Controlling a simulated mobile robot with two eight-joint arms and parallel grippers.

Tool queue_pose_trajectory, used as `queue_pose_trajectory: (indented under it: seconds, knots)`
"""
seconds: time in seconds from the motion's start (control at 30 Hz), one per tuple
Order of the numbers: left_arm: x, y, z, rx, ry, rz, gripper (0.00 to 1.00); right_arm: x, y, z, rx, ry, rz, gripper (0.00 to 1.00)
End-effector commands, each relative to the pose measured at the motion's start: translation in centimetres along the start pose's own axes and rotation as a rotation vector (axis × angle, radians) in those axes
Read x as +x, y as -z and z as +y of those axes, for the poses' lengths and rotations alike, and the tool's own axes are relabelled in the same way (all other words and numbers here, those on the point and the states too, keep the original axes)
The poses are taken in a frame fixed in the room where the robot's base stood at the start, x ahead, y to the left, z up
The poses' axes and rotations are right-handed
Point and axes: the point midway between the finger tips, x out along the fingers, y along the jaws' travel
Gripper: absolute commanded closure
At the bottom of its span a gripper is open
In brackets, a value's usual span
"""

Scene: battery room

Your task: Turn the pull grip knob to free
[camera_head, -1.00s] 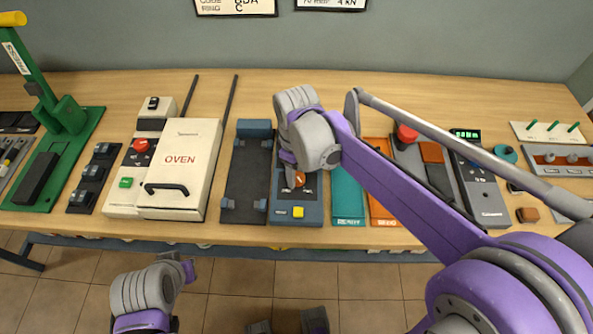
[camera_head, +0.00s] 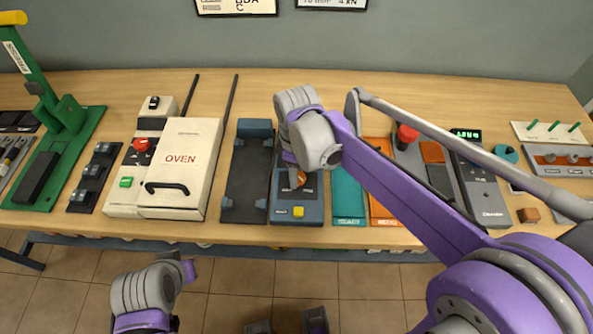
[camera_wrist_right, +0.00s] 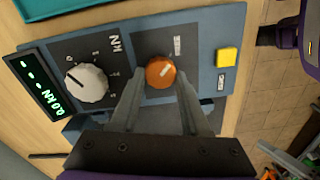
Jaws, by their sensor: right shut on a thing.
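The orange round knob (camera_wrist_right: 160,72) has a pale pointer line set at a slant, and sits on a dark plate of the blue-grey unit (camera_wrist_right: 232,50). Small labels beside it are too blurred to read. My right gripper (camera_wrist_right: 161,78) is shut on the knob, one finger on each side. In the head view the knob (camera_head: 299,179) shows partly below my right gripper (camera_head: 290,170), and my wrist hides the unit's back part. My left gripper (camera_head: 188,269) hangs in front of the table's edge, away from the unit; its jaws cannot be made out.
On the same unit are a white dial (camera_wrist_right: 86,83) marked kN, a lit green display (camera_wrist_right: 40,90) and a yellow button (camera_wrist_right: 227,57). A dark unit (camera_head: 246,180) stands close on the left, a teal panel (camera_head: 347,200) on the right.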

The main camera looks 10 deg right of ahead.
Motion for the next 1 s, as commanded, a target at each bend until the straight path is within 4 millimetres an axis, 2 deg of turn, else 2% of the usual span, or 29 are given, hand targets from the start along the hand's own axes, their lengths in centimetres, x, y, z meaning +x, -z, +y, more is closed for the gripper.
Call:
queue_pose_trajectory:
  seconds: [0.03, 0.17, 0.2, 0.47, 0.57, 0.67, 1.0]
  knots:
    - [0.0, 0.0, 0.0, 0.0, 0.0, 0.0, 1.0, -0.1, 0.0, 0.0, -0.001, -0.001, 0.0, 0.51]
    - [0.0, 0.0, 0.0, 0.0, 0.0, 0.0, 1.0, 0.0, 0.0, 0.0, -0.001, -0.001, 0.0, 0.27]
    - [0.0, 0.0, 0.0, 0.0, 0.0, 0.0, 1.0, 0.0, 0.0, 0.0, -0.001, -0.001, 0.0, 0.24]
    - [0.0, 0.0, 0.0, 0.0, 0.0, 0.0, 1.0, -0.1, 0.0, 0.0, 0.0, 0.0, 0.0, 0.24]
    - [-0.1, 0.1, 0.0, 0.0, 0.0, 0.0, 1.0, -0.7, 0.0, 0.0, 0.0, 0.0, 0.0, 0.24]
    - [-0.2, 0.2, 0.0, 0.0, 0.0, 0.001, 1.0, -2.1, 0.0, 0.0, 0.0, -0.001, 0.0, 0.24]
    - [-0.7, 0.6, 0.0, 0.0, 0.0, 0.004, 1.0, -8.7, 0.0, 0.0, 0.0, -0.001, 0.0, 0.24]
